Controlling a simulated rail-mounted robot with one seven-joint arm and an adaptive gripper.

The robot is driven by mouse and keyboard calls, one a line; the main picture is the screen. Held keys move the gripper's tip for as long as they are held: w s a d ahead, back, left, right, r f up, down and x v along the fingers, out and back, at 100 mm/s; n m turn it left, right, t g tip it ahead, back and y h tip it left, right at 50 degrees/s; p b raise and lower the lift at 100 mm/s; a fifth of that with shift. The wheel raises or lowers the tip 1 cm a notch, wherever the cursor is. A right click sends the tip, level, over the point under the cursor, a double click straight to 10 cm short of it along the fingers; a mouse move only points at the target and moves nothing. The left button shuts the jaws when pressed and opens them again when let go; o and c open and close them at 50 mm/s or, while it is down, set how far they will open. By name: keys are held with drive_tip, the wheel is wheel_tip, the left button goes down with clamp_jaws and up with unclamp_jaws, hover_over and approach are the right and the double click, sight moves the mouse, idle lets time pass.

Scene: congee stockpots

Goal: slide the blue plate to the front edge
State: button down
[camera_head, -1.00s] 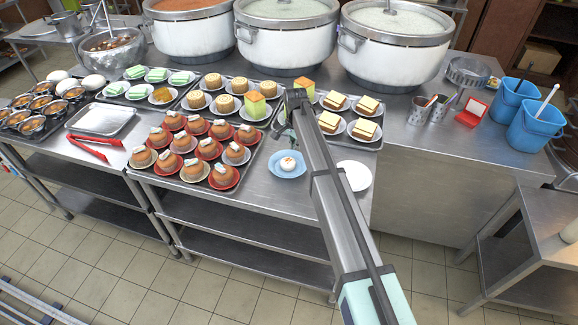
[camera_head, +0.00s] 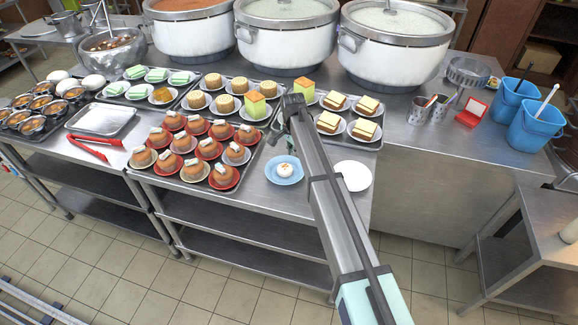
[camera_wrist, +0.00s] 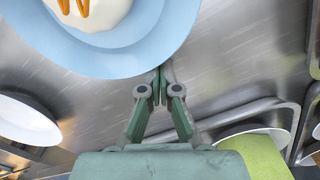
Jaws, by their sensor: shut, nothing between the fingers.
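The blue plate (camera_head: 270,177) lies on the steel table (camera_head: 255,199), a little in from its front edge. A white bun with an orange topping (camera_head: 286,170) sits on the plate. In the wrist view the blue plate (camera_wrist: 125,66) fills the top left and the bun (camera_wrist: 85,12) is cut off by the frame. My gripper (camera_wrist: 157,76) is shut and empty, its fingertips at the plate's rim on the side away from the front edge. They look touching, but the exact contact is hard to see. In the head view my arm hides part of the gripper.
A white plate (camera_head: 353,176) lies to the right, beyond my arm. A tray of brown cakes on red and pale plates (camera_head: 223,178) is close on the left. Trays of other cakes (camera_head: 350,127) stand behind. Bare table lies in front of the blue plate.

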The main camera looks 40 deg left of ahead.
sight(289, 160)
drive_tip(key=shift+s+d, duration=0.45)
drive_tip(key=shift+s, duration=0.55)
drive_tip(key=shift+s+d, duration=0.5)
drive_tip(key=shift+s, duration=0.5)
drive_tip(key=shift+s+d, duration=0.45)
drive_tip(key=shift+s, duration=0.55)
drive_tip(key=shift+w+a, duration=0.1)
drive_tip(key=shift+w, duration=0.05)
drive_tip(key=shift+w+a, duration=0.35)
drive_tip(key=shift+w, duration=0.45)
drive_tip(key=shift+r, duration=0.15)
wheel_tip(289, 160, up, 10)
drive_tip(key=p, duration=0.4)
drive_tip(key=shift+p, duration=0.4)
